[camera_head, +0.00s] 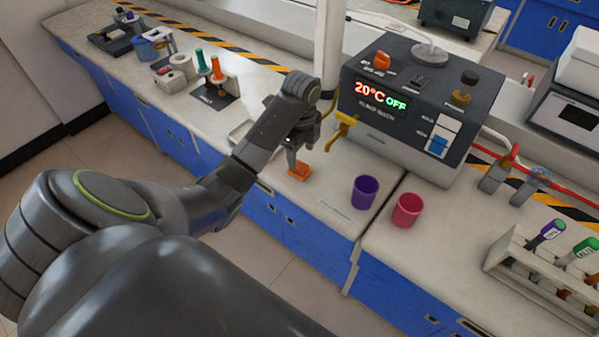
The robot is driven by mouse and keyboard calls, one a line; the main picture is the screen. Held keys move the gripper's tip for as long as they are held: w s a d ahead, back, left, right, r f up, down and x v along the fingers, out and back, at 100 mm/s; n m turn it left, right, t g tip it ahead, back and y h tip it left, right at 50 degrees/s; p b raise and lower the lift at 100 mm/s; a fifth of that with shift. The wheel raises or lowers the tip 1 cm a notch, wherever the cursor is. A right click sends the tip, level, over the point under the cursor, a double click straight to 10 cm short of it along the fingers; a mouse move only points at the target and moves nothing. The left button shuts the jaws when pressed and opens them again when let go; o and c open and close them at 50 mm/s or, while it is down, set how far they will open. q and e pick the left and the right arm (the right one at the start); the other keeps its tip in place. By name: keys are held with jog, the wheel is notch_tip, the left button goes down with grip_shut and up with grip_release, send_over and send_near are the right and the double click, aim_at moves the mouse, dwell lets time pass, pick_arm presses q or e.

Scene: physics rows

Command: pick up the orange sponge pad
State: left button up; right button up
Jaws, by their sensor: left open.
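The orange sponge pad (299,173) is a small block near the front edge of the pale bench, left of the purple cup. My left gripper (297,152) points down just above the pad, with its fingers at or very close to the pad's top. The gripper is open. The wrist and fingers hide part of the pad's upper side, and I cannot tell whether the fingers touch it. My right gripper is not in view.
A purple cup (365,192) and a pink cup (407,210) stand right of the pad. A yellow clamp-like part (344,127) and a grey heating bath (408,105) stand close behind. A tube rack (540,272) is at the right.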

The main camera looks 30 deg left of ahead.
aim_at(299, 165)
pick_arm(q)
jog(key=shift+f, duration=0.7)
jog(key=shift+s+a+f, duration=0.1)
jog(key=shift+f, duration=0.95)
jog(key=shift+s+f, duration=0.1)
jog(key=shift+f, duration=0.95)
jog(key=c, duration=1)
jog(key=shift+c, duration=0.4)
notch_tip(299, 165, up, 5)
jog(key=shift+w+r, duration=0.1)
jog(key=shift+r, duration=0.05)
notch_tip(299, 165, up, 3)
jog(key=p, duration=0.3)
jog(key=shift+r+p, duration=0.2)
jog(key=shift+p, duration=0.1)
jog(key=shift+r+p, duration=0.7)
jog(key=shift+p, duration=0.05)
